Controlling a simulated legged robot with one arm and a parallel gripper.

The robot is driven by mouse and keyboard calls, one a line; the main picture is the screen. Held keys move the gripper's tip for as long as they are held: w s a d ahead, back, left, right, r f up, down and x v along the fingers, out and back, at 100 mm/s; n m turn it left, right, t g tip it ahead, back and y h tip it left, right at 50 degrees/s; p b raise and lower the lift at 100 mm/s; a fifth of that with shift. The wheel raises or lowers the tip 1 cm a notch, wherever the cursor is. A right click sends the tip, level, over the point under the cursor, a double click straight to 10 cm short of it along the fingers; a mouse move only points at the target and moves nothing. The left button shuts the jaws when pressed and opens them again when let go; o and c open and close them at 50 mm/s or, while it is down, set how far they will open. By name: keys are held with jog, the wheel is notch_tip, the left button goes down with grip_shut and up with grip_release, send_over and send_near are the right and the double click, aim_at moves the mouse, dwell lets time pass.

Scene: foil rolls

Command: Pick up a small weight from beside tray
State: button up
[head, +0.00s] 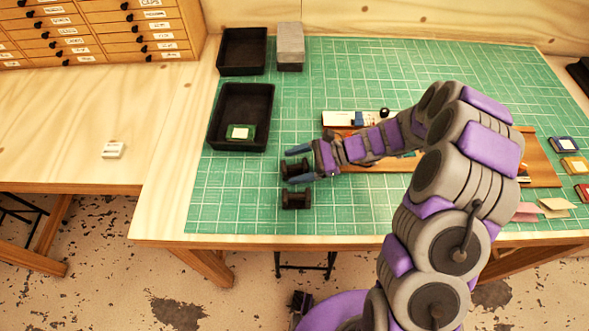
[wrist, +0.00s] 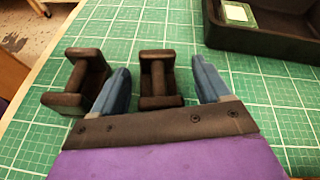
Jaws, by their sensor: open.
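Two small dark weights, each a bar between two square ends, lie on the green mat right of and in front of the near black tray (head: 257,105). My gripper (head: 291,167) is open, with its blue fingers on either side of the farther weight (head: 293,170). In the wrist view that weight (wrist: 158,82) lies between the fingers (wrist: 160,67), with gaps showing. The nearer weight (head: 296,199) is outside the fingers; in the wrist view it is left of the left finger (wrist: 78,82). The tray's corner (wrist: 280,45) shows at upper right there.
The near tray holds a green item with a white label (head: 240,132). Another black tray (head: 242,50) and a grey block (head: 290,47) stand behind. A wooden board (head: 540,160) with small items lies right, partly behind my arm. The mat's front left is clear.

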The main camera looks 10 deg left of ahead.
jog(key=shift+d, duration=0.1)
jog(key=c, duration=1.4)
grip_shut()
jog(key=shift+r, duration=0.15)
